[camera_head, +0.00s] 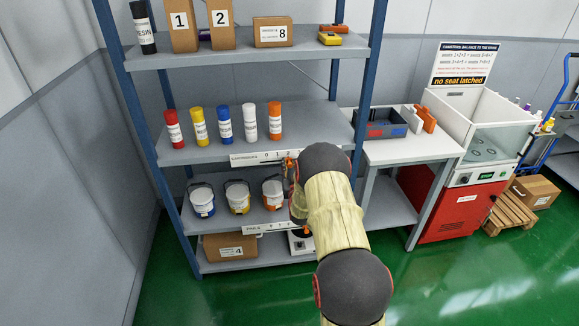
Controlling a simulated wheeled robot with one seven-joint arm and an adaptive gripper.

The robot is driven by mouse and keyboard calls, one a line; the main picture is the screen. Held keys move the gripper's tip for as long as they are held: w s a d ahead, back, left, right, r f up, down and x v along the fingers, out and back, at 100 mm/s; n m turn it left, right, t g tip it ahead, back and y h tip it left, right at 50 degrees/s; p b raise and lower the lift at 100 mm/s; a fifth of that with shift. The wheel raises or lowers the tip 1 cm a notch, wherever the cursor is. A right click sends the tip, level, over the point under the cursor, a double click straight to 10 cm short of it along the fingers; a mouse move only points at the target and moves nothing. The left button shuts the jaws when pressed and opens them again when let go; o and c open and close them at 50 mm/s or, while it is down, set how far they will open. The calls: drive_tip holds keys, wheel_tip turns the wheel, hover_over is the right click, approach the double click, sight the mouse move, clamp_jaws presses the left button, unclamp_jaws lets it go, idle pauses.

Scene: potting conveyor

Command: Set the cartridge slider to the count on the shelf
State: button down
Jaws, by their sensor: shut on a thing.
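The cartridge slider strip (258,158) runs along the front edge of the middle shelf, with a "CARTRIDGES" label at its left and small digits to the right. My gripper (290,164) is at this strip, shut on the slider's orange knob, largely hidden by my arm. The knob's exact mark cannot be read, and the strip's right end is hidden. On the shelf above the strip stand a red (174,129), a yellow (199,126), a blue (224,124), a white (249,122) and an orange cartridge (275,121), upright in a row.
Below are several pails (238,196) and a second strip (262,229). The top shelf holds a resin cartridge (143,27), boxes (273,32) and small tools (331,33). A side table (410,150) with a dark tray (381,125) and a red-fronted machine (459,211) stand right.

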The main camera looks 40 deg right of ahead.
idle(0.3)
drive_tip(key=s+d+b, duration=0.2)
drive_tip(key=s+d, duration=0.5)
drive_tip(key=d, duration=0.4)
drive_tip(key=shift+d+r+b, duration=0.2)
drive_tip(key=shift+d+b, duration=0.1)
drive_tip(key=shift+b, duration=0.05)
drive_tip(key=c, duration=1.7)
unclamp_jaws()
drive_tip(key=shift+c, duration=0.2)
drive_tip(key=shift+o, duration=0.3)
drive_tip(key=shift+f, duration=0.1)
drive_tip(key=v, duration=1.2)
drive_tip(key=shift+f, duration=0.15)
